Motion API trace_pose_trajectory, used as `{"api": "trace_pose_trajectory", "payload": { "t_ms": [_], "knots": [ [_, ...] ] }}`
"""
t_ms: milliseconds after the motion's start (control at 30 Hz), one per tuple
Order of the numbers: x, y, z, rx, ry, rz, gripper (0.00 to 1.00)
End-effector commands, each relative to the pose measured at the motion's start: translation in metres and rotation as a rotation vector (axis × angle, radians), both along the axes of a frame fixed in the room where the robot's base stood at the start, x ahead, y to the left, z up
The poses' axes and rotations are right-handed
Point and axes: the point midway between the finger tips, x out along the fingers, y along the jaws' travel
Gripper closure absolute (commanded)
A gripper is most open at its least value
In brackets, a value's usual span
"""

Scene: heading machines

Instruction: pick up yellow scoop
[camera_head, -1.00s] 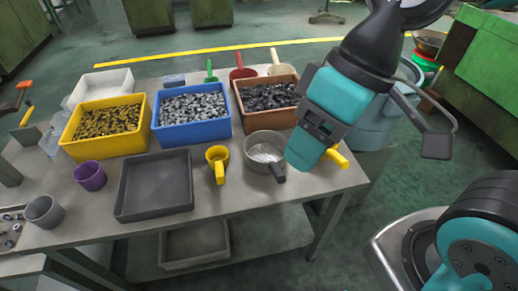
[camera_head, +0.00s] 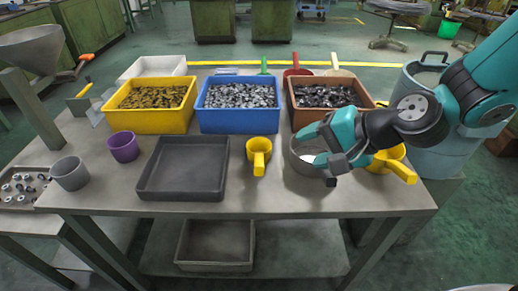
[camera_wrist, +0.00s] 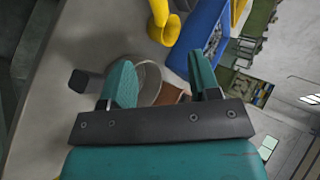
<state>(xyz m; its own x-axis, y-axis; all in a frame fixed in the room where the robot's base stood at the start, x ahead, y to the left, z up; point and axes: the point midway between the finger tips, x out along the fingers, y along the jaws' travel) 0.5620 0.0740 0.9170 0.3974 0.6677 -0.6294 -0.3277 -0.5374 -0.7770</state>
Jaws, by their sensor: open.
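A yellow scoop (camera_head: 260,147) stands on the table between the dark grey tray and the metal pot, its handle toward the front edge. It also shows at the top of the wrist view (camera_wrist: 164,24). A second yellow scoop (camera_head: 394,164) stands at the right end of the table, partly hidden by my arm. My gripper (camera_head: 318,145) is open, tipped over toward the left above the metal pot (camera_head: 300,160), right of the first scoop and apart from it. In the wrist view the pot (camera_wrist: 150,82) shows between the teal fingers, with nothing gripped.
Yellow (camera_head: 150,122), blue (camera_head: 238,122) and brown (camera_head: 330,112) bins of parts stand behind. A dark grey tray (camera_head: 182,190), a purple cup (camera_head: 123,146) and a grey cup (camera_head: 70,173) are left. The front strip of table is clear.

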Motion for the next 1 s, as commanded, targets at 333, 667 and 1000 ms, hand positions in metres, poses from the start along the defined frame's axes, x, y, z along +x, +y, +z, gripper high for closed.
{"api": "trace_pose_trajectory", "payload": {
  "t_ms": [333,667,1000],
  "knots": [
    [0.017,0.035,-0.036,-0.01,0.002,0.005,0.44],
    [0.039,0.069,-0.068,-0.01,-0.001,0.001,0.44],
    [0.057,0.097,-0.091,-0.01,0.001,0.002,0.44]
  ]
}}
